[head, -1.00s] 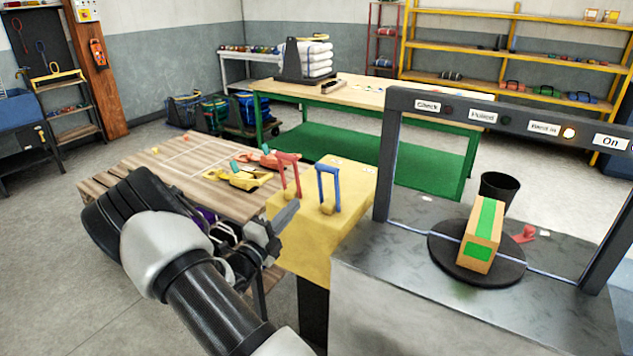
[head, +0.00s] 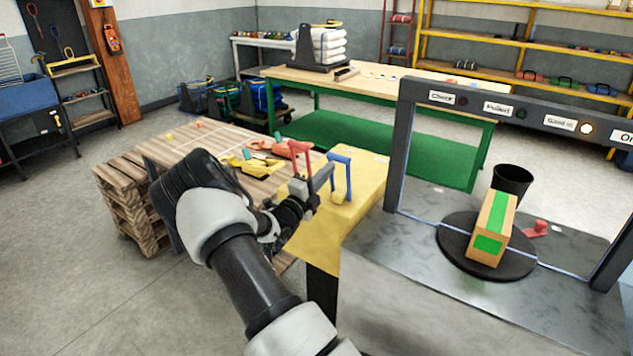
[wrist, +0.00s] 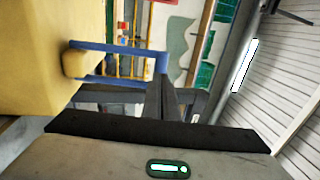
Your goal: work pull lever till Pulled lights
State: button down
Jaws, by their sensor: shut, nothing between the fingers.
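A yellow stand (head: 345,220) carries a red lever (head: 298,152) and a blue lever (head: 347,178), both upright loops. I cannot read which is the pull lever. My gripper (head: 326,178) is shut and empty, its tip in front of and between the two levers, close to the blue one. In the wrist view the blue lever (wrist: 118,47) stands just beyond the shut fingers (wrist: 170,98); I cannot tell if they touch. On the dark frame, the lamp beside the Pulled label (head: 498,108) is dark; the lamp (head: 586,129) right of the following label is lit.
A box with green tape (head: 489,230) sits on a dark round plate (head: 455,250) under the frame (head: 403,150). A black cup (head: 513,179) and a red piece (head: 537,229) are beside it. Pallets (head: 125,215) with yellow and red items stand left of the stand.

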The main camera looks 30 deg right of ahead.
jog(key=shift+x, duration=1)
